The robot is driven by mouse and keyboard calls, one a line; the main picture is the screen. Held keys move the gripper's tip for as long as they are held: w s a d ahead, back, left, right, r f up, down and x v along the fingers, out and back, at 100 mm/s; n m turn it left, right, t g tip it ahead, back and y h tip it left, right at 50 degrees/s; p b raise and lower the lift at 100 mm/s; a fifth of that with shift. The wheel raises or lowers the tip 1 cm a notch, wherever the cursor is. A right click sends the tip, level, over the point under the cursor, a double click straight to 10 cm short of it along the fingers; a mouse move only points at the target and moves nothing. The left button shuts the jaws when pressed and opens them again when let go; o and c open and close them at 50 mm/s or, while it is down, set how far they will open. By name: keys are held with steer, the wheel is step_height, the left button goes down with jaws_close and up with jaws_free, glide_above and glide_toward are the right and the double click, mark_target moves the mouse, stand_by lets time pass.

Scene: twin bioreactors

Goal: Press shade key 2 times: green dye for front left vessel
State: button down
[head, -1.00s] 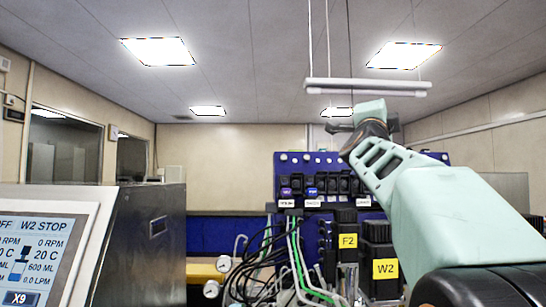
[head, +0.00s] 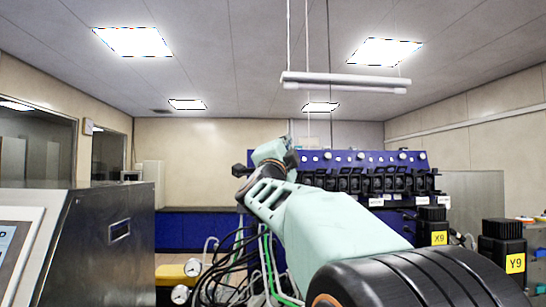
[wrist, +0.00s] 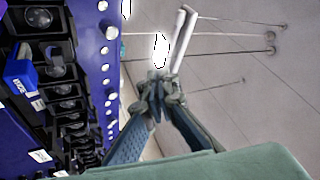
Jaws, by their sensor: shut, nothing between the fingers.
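My gripper (wrist: 157,88) is shut and empty in the wrist view, its fingertips together beside the blue pump panel (wrist: 92,50). In the head view my gripper (head: 241,170) is small and dark at the arm's far end, near the panel's left edge. The panel (head: 345,157) carries a row of black pump heads (head: 385,181) with white labels and white knobs. One pump head in the wrist view has a blue part (wrist: 20,68). I cannot make out a shade key, green dye or the front left vessel.
A steel cabinet (head: 118,255) and the edge of a screen (head: 8,240) stand at left. Black motor blocks tagged X9 (head: 439,238) and Y9 (head: 515,263) stand at right. Hoses (head: 232,260) and gauges (head: 193,267) lie below the panel. A lamp bar (head: 345,83) hangs overhead.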

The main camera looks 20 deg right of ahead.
steer(key=shift+w+d+f+p, duration=0.3)
steer(key=shift+w+f+p, duration=0.15)
steer(key=shift+w, duration=0.95)
steer(key=shift+w+d+f+p, duration=0.3)
steer(key=shift+w+p, duration=0.15)
steer(key=shift+w, duration=0.9)
steer(key=shift+w+d+f+p, duration=0.3)
steer(key=shift+w+f+p, duration=0.15)
steer(key=shift+w, duration=0.95)
steer(key=shift+w, duration=0.2)
steer(key=shift+w, duration=0.25)
steer(key=shift+w+d+f+p, duration=0.2)
steer(key=shift+w+p, duration=0.15)
steer(key=shift+w, duration=0.25)
steer(key=shift+s, duration=0.15)
steer(key=shift+s+a+r+b, duration=0.1)
steer(key=shift+s+a+b, duration=0.05)
steer(key=shift+s+b, duration=0.25)
steer(key=shift+s+a+r+b, duration=0.1)
steer(key=shift+s+b, duration=0.2)
steer(key=shift+s, duration=0.15)
